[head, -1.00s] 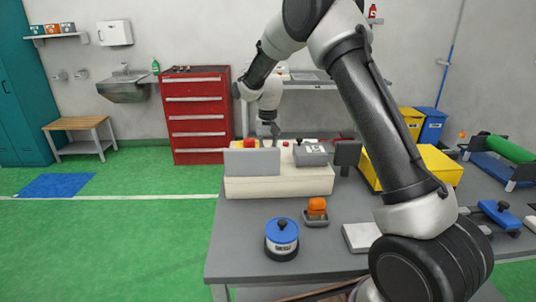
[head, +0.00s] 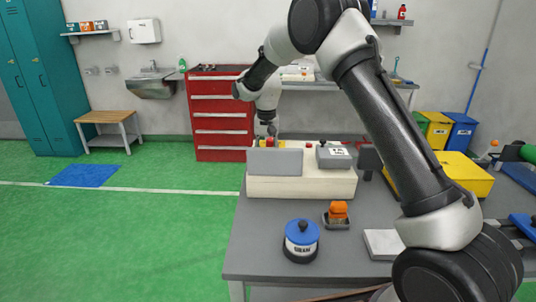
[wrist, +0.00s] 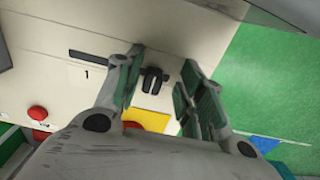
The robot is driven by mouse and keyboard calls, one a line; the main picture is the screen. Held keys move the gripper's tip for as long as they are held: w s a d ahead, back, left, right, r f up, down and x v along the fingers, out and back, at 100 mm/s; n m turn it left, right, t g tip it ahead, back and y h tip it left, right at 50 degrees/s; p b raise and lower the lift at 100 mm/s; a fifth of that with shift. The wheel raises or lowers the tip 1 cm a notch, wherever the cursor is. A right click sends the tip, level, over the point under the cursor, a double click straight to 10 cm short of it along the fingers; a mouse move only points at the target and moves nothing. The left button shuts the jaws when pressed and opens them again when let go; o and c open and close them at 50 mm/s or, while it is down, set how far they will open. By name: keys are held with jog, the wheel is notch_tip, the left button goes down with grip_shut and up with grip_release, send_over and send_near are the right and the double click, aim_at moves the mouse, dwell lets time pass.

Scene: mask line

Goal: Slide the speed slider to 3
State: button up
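The cream control box (head: 300,187) stands on the grey table in the head view. Its top fills much of the wrist view (wrist: 40,80). A black knob, which looks like the speed slider's handle (wrist: 152,80), stands in the wrist view beside a dark slot (wrist: 92,55). A label "1" (wrist: 87,75) lies to its left. My gripper (wrist: 163,82) is open, with one finger on either side of the knob. Clear gaps to the knob show, though I cannot tell its height above the panel. In the head view my gripper (head: 271,130) is small above the box.
A red button (wrist: 37,113) and a yellow patch (wrist: 147,120) lie near my fingers. A grey upright plate (head: 275,162) stands at the box's front, with a grey unit (head: 334,157) to its right. A blue-lidded pot (head: 301,240) and orange-topped item (head: 338,213) stand in front.

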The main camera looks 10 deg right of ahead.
notch_tip(320, 180, up, 12)
dwell(0.6)
jog(key=shift+d, duration=0.1)
jog(key=s+d+r+n+t, duration=0.1)
jog(key=s+d+r, duration=0.65)
jog(key=s, duration=0.25)
jog(key=s+d+r+t, duration=0.1)
jog(key=s+d+r, duration=0.5)
jog(key=s+d, duration=0.4)
jog(key=s+d+f+t, duration=0.1)
jog(key=s+d+f, duration=0.2)
jog(key=s, duration=0.8)
jog(key=s+d+f+n+t, duration=0.1)
jog(key=s+d+f, duration=0.1)
jog(key=s, duration=0.8)
jog(key=shift+s+d+f, duration=0.4)
jog(key=shift+f, duration=0.05)
